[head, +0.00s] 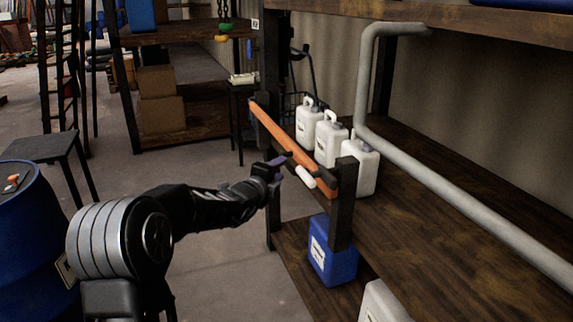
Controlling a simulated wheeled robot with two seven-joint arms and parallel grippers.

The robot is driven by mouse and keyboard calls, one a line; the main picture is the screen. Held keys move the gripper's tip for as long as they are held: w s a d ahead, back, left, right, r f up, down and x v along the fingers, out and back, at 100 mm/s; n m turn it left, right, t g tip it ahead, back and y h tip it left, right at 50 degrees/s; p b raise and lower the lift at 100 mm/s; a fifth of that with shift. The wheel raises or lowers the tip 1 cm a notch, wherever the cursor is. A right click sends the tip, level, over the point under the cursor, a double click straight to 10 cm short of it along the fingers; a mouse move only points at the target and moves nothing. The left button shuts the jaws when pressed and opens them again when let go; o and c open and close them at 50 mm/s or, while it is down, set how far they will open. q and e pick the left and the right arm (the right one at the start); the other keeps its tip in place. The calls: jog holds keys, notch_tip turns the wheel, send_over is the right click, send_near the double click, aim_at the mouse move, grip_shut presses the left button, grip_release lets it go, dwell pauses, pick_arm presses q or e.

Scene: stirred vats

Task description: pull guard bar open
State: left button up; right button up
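The orange guard bar (275,130) slants across the front of a wooden shelf, from a dark post at the back to a nearer dark post (345,200). A short white grip (305,177) shows on the bar near its closer end. My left arm reaches in from the left, and my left gripper (281,164) is at the bar, just left of the white grip. Its fingers are small and overlap the bar in the picture, so I cannot tell whether they are open or touch it. My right gripper is not in view.
White jugs (328,140) stand on the shelf behind the bar. A blue container (332,252) sits on the lower shelf. A grey pipe (450,195) runs along the shelf. A blue drum (35,245) and a dark stool (42,147) stand at left. Bare floor lies between.

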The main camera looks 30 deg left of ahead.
aim_at(287, 165)
pick_arm(q)
jog(key=w, duration=0.3)
jog(key=w+f, duration=0.1)
jog(key=w, duration=0.1)
jog(key=shift+w+a+p, duration=0.25)
jog(key=shift+w+p, duration=0.05)
jog(key=shift+w, duration=0.05)
jog(key=shift+c, duration=0.4)
grip_shut()
dwell(0.7)
